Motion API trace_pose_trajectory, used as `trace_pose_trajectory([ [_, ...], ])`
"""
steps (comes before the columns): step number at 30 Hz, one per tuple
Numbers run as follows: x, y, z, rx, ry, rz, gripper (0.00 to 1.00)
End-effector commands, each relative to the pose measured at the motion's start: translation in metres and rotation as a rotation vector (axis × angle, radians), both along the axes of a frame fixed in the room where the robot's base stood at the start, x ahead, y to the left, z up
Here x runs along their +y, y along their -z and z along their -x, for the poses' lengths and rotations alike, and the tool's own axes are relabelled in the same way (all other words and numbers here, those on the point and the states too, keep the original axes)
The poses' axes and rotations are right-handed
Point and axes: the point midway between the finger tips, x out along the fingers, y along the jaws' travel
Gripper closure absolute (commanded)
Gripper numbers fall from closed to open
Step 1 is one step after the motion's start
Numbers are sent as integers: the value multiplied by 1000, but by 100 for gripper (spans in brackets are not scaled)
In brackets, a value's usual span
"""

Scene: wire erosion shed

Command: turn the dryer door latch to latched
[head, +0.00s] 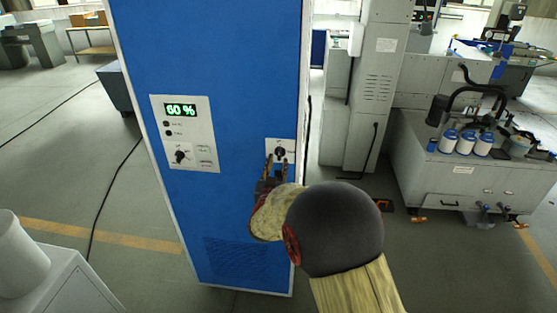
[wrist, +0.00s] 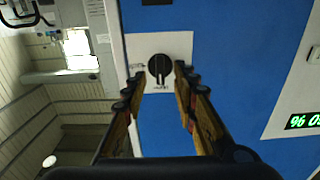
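The dryer (head: 220,60) is a tall blue cabinet in the middle of the head view. Its door latch (head: 280,151) is a small black round knob on a white plate near the cabinet's right edge. In the wrist view the latch knob (wrist: 160,69) shows a pale line across its face, with small lettering on the plate that I cannot read. My gripper (head: 276,160) is just in front of the plate, below the knob in the head view. In the wrist view my gripper (wrist: 155,80) has its fingers apart, the tips on either side of the knob; contact cannot be told.
A control panel (head: 184,133) with a green 60 % display and a dial is on the cabinet's left side. A machine bench (head: 450,170) with several white bottles stands at the right. A grey box (head: 60,285) is at the lower left. Cables lie on the floor.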

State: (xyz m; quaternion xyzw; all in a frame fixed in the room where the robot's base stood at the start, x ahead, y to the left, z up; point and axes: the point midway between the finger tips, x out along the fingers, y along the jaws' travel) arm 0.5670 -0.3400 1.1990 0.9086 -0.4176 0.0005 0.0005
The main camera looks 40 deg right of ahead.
Motion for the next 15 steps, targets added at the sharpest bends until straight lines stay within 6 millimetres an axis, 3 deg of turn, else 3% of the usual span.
trace_pose_trajectory([
  [6, -20, 1, -17, 1, 0, -1, 72],
  [15, -26, 0, -22, 1, -1, -2, 72],
])
